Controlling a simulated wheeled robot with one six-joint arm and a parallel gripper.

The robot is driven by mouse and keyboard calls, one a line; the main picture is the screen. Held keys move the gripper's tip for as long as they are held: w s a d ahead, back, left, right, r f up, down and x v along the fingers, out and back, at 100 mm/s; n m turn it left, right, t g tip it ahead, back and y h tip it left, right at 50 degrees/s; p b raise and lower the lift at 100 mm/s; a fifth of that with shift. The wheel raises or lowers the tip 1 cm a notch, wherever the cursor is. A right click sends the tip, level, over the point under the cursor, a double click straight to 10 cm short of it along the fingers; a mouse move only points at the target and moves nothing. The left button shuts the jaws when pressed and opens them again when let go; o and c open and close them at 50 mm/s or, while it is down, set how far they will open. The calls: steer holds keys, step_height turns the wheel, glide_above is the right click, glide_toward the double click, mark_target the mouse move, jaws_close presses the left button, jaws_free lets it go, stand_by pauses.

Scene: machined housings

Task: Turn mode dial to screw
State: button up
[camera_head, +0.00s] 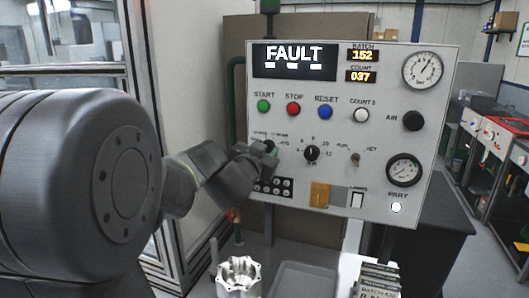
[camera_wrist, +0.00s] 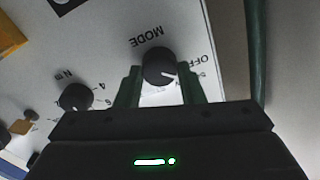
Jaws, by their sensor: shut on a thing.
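The mode dial (camera_wrist: 159,66) is a round black knob with a white pointer line, on the light grey control panel (camera_head: 335,95). In the wrist view it sits under the word MODE, which appears upside down, with OFF printed beside it. My gripper (camera_wrist: 160,88) is shut on the dial, one dark green finger on each side. The pointer aims to the lower right in the wrist view. In the head view my gripper (camera_head: 268,150) covers most of the dial, and the labels around it are too small or hidden to read fully.
The display (camera_head: 294,60) reads FAULT. A numbered black knob (camera_head: 312,153) is close to the right of my gripper, with a small key switch (camera_head: 355,159) beyond it. Coloured buttons sit above. A machined housing (camera_head: 238,276) and a grey tray (camera_head: 303,280) are below the panel.

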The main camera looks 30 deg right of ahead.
steer(key=m+b, duration=0.1)
steer(key=m, duration=0.4)
steer(key=shift+s+f, duration=0.1)
stand_by(0.4)
steer(key=o, duration=1)
steer(key=shift+p+v, duration=0.6)
steer(key=shift+v, duration=6.25)
